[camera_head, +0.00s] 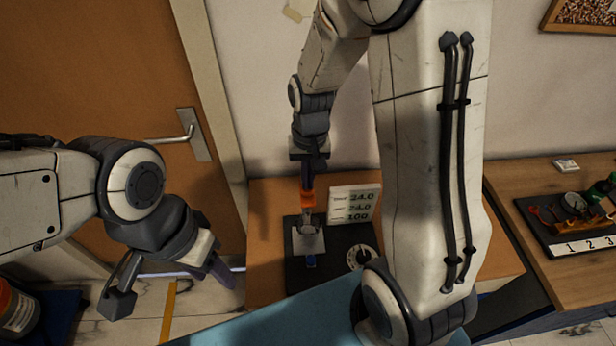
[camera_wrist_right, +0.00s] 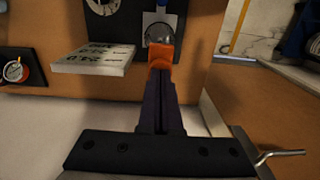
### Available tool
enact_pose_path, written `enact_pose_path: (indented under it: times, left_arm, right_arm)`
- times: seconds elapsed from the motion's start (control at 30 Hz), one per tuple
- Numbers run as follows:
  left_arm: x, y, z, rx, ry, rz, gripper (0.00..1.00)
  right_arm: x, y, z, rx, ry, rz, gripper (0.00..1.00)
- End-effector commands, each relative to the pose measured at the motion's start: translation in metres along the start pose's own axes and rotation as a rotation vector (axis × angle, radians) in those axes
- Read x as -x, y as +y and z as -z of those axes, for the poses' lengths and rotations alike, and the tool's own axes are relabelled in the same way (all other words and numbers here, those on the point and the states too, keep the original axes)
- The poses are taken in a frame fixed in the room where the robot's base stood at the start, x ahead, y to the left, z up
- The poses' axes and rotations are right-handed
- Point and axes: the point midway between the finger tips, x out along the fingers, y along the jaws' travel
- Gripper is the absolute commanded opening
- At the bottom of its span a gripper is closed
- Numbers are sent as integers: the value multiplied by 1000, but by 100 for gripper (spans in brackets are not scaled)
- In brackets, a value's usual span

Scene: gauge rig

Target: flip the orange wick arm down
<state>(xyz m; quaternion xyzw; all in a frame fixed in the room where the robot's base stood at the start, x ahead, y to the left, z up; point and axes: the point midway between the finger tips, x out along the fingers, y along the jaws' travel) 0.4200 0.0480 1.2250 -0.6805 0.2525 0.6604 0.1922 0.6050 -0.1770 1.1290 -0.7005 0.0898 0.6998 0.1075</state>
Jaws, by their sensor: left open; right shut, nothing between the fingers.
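The orange wick arm (camera_head: 307,198) stands upright above a metal bracket (camera_head: 308,240) on a dark base plate. It also shows as an orange block (camera_wrist_right: 161,51) in the right wrist view. My right gripper (camera_head: 308,182) points down from above, shut, with its dark fingertips (camera_wrist_right: 160,74) right at the orange part. Nothing is gripped; I cannot tell whether the tips touch it. My left gripper (camera_head: 170,286) is open and empty, low on the left, well away from the rig.
A number card (camera_head: 354,204) and a round dial (camera_head: 361,258) are right of the bracket. A dark tray of parts (camera_head: 570,215) lies on the right-hand table. A door (camera_head: 100,90) is behind left. My right arm hides part of the wooden table.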

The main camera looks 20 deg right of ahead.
Motion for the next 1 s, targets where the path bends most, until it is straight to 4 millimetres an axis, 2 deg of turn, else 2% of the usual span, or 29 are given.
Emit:
enact_pose_path:
  times: [0.3, 0.4, 0.83, 1.0]
  left_arm:
    - [-49, -4, -3, 6, 0, 0, 50]
    - [-57, -4, -3, 7, 0, 0, 50]
    - [-56, -4, -3, 6, 0, 0, 50]
    - [-42, -3, -2, 6, 0, 0, 50]
  right_arm:
    - [-66, 2, 0, 0, -3, -1, 0]
    - [-79, 2, 0, 0, -2, 0, 0]
    - [-81, 2, -2, 0, -7, -2, 0]
    - [-67, 2, -2, 1, -6, -2, 0]
